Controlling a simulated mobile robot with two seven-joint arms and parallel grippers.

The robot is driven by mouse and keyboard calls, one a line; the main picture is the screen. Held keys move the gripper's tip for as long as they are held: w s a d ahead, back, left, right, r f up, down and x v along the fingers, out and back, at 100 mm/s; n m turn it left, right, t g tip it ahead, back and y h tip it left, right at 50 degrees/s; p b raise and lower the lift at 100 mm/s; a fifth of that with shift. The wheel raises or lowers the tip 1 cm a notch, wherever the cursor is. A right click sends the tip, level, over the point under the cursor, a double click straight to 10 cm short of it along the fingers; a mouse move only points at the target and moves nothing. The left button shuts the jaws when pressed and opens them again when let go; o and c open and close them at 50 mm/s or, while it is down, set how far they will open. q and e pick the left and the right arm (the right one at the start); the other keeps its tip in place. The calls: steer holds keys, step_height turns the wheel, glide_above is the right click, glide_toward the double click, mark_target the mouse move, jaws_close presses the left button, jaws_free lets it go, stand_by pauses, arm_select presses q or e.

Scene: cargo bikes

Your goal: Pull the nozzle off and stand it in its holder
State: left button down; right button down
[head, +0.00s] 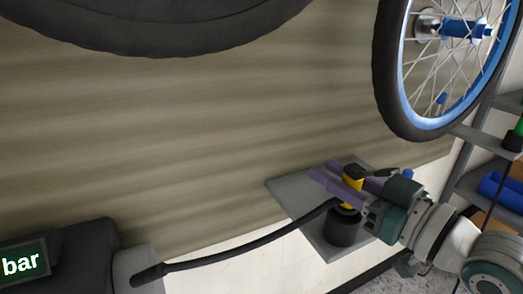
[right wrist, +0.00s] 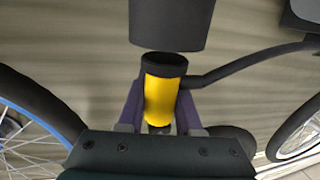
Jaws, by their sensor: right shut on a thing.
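The nozzle (head: 352,173) is a yellow cylinder with black end parts. My right gripper (head: 340,184), with purple fingers, is shut around its yellow body. The right wrist view shows the yellow nozzle (right wrist: 161,96) between the two fingers, its black collar facing a wider black cup. That cup, which looks like the holder (head: 342,228), stands on a grey plate (head: 292,190) close to the nozzle in the head view; it also shows in the right wrist view (right wrist: 170,24). I cannot tell whether nozzle and cup touch. My left gripper is not in view.
A black hose (head: 235,254) runs from the nozzle to a dark unit with a "bar" display (head: 22,262) at lower left. A blue-rimmed wheel (head: 385,75) is at upper right, a black tyre (head: 170,38) at the top. Grey shelves (head: 490,140) stand at the right edge.

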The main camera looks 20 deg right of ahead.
steer(key=shift+f, duration=0.15)
stand_by(0.4)
steer(key=shift+f, duration=0.1)
steer(key=shift+f+b, duration=0.7)
steer(key=shift+b, duration=0.1)
steer(key=shift+c, duration=2)
jaws_free()
